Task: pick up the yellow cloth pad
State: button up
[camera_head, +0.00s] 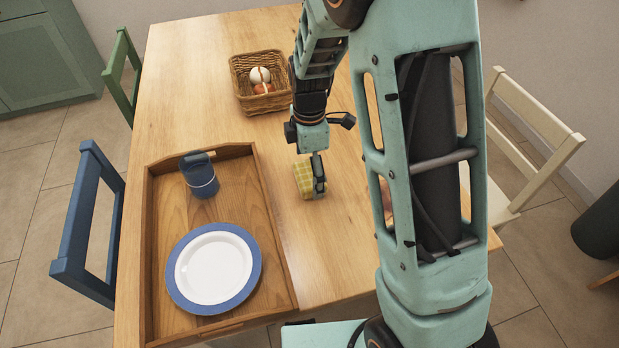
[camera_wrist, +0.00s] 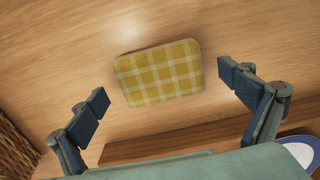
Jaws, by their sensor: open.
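The yellow cloth pad (camera_wrist: 160,73) is a plaid, rounded rectangle lying flat on the wooden table. In the wrist view it sits in the upper middle, between and slightly beyond my two fingertips. My gripper (camera_wrist: 166,92) is open, with one finger on each side and a gap between each finger and the pad. In the head view the pad (camera_head: 305,180) is partly hidden by my gripper (camera_head: 318,180), which is close above it at its right side. I cannot tell the exact height above the table.
A wooden tray (camera_head: 272,230) with a blue-rimmed plate (camera_head: 213,268) and a blue mug (camera_head: 201,178) lies left of the pad. A wicker basket (camera_head: 262,101) with eggs stands farther back. Chairs surround the table (camera_head: 205,75).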

jog(key=shift+f, duration=0.45)
jog(key=c, duration=1.3)
jog(key=shift+r, duration=0.1)
jog(key=shift+r, duration=0.45)
notch_tip(320, 180, up, 2)
jog(key=shift+r+p, duration=0.25)
jog(key=shift+p, duration=0.05)
jog(key=s+r, duration=0.1)
jog(key=r, duration=0.1)
jog(key=s+r, duration=0.2)
jog(key=s+a+r, duration=0.1)
jog(key=s+r, duration=0.1)
jog(key=shift+s+p, duration=0.25)
jog(key=shift+p, duration=0.1)
jog(key=s+r, duration=0.1)
jog(key=s, duration=0.1)
jog(key=s+a+r, duration=0.1)
jog(key=s, duration=0.2)
jog(key=s+r, duration=0.1)
jog(key=s, duration=0.2)
jog(key=shift+s+a+r, duration=0.15)
jog(key=shift+a+r, duration=0.1)
jog(key=shift+a, duration=0.05)
